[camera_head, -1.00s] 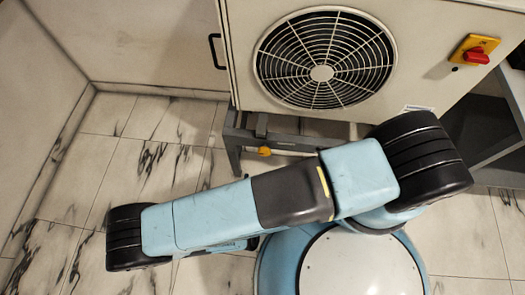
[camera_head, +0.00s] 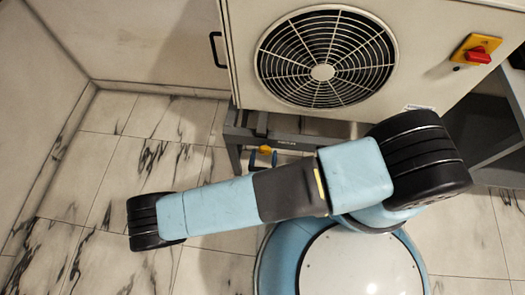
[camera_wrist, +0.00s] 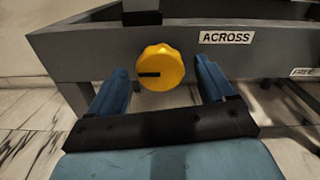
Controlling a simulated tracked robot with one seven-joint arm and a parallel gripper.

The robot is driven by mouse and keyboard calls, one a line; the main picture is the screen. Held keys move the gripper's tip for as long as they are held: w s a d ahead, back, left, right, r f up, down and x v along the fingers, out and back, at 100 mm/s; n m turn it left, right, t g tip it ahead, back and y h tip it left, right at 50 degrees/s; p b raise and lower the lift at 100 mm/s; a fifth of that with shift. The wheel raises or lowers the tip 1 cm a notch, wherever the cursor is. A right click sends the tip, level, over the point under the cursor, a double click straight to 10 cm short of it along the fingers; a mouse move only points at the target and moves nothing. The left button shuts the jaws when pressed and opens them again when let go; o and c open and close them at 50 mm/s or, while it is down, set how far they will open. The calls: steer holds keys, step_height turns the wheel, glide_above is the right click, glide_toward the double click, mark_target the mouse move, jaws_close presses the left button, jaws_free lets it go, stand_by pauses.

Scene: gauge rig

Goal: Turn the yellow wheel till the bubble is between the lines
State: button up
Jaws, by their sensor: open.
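The yellow wheel (camera_wrist: 166,66) is a scalloped knob with a dark mark on its left side, on the front of a grey rail (camera_wrist: 90,52). A label reading ACROSS (camera_wrist: 226,37) sits right of it. My gripper (camera_wrist: 160,78) is open, with one blue finger on each side of the wheel; I cannot tell whether they touch it. In the head view the wheel (camera_head: 265,150) shows small below the cabinet, with my gripper's blue fingertips (camera_head: 263,159) around it. The bubble and its lines are not visible in any view.
A beige cabinet (camera_head: 420,75) with a round fan grille (camera_head: 325,57) stands above the rail. A red switch on a yellow plate (camera_head: 476,50) is at its right. A second label (camera_wrist: 306,72), partly cut off, is right on the frame. Marble floor (camera_head: 90,165) lies open at left.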

steer(key=shift+w+d, duration=0.1)
steer(key=shift+w, duration=1.1)
